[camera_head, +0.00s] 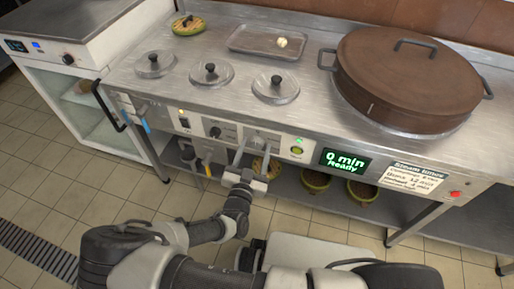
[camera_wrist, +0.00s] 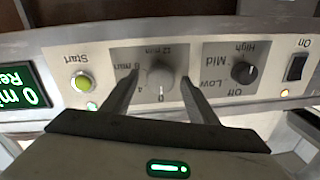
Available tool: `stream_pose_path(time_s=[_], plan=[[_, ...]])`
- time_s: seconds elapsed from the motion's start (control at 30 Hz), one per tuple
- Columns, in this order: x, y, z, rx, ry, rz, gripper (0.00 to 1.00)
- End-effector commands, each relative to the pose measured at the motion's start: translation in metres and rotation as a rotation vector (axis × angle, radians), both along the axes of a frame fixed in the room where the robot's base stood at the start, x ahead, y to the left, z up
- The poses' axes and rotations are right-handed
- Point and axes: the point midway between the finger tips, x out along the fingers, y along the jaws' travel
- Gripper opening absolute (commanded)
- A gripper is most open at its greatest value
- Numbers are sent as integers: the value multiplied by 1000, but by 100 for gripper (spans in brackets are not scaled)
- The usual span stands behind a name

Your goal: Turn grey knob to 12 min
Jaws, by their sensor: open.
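The grey knob (camera_wrist: 160,75) sits on the front panel, upside down in the wrist view. Its dial is marked 0, 4, 8 and 12 min, and its pointer seems to face the 0 mark. My gripper (camera_wrist: 159,88) is open, with one finger on each side of the knob and a visible gap on both sides. In the head view my gripper (camera_head: 254,155) is at the panel and partly hides the knob. The green display (camera_head: 345,160) reads "0 min Ready".
A black knob (camera_wrist: 243,71) marked Off, Low, Mid and High is beside the dial, with a black switch (camera_wrist: 297,67) beyond it. A green Start button (camera_wrist: 82,82) is on the other side. A large brown lidded pot (camera_head: 408,75) stands on the counter.

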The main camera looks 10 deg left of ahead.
Motion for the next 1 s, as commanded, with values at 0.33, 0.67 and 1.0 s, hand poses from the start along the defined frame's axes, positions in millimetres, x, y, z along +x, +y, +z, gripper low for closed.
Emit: stream_pose_path(time_s=[0.33,0.67,1.0], plan=[[0,0,0,0,0,0,12],[0,-1,1,45,-4,-1,12],[1,0,2,279,-23,0,12]])
